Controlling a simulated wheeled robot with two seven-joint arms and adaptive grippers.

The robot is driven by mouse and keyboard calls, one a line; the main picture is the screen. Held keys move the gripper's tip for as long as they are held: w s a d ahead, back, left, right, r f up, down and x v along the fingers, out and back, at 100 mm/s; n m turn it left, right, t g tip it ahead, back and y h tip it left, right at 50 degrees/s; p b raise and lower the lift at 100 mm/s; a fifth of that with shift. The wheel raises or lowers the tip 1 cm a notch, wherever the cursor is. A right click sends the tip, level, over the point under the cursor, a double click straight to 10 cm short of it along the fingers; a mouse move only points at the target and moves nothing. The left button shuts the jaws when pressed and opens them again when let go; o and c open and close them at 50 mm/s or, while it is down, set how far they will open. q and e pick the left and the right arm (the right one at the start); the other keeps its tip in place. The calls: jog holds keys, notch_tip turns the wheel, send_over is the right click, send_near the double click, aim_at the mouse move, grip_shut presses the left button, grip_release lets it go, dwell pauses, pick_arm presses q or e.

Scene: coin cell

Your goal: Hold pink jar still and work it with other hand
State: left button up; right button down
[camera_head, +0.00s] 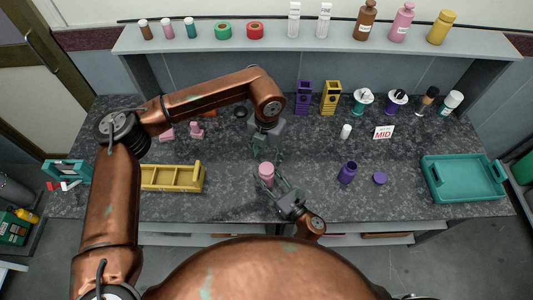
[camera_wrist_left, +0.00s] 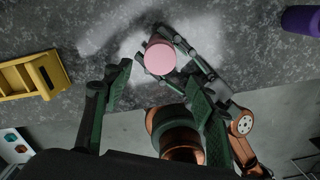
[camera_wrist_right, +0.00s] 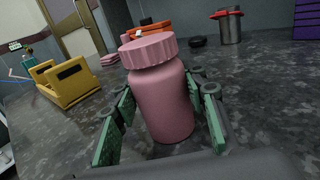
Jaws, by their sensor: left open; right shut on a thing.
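The pink jar (camera_head: 266,172) stands upright on the dark speckled counter with its ribbed pink lid on. The jar fills the middle of the right wrist view (camera_wrist_right: 160,100). My right gripper (camera_head: 278,182) is shut on the jar's body, with a green-padded finger on each side of it. My left gripper (camera_head: 266,147) is above and just behind the jar, pointing down. In the left wrist view its fingers are spread, and the pink lid (camera_wrist_left: 160,57) shows beyond them, nearer the right finger. The left gripper looks empty.
A yellow tray (camera_head: 172,178) stands to the left. A purple jar (camera_head: 347,173) and a purple lid (camera_head: 379,178) lie to the right, with a teal tray (camera_head: 463,196) farther right. A MID sign (camera_head: 383,132) and a small white bottle (camera_head: 345,131) stand behind.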

aim_at(266, 168)
pick_arm(q)
jog(key=shift+n, duration=0.4)
jog(key=shift+f, duration=4)
jog(key=shift+c, duration=0.6)
jog(key=c, duration=1.1)
jog(key=m, duration=1.2)
jog(key=o, duration=1.3)
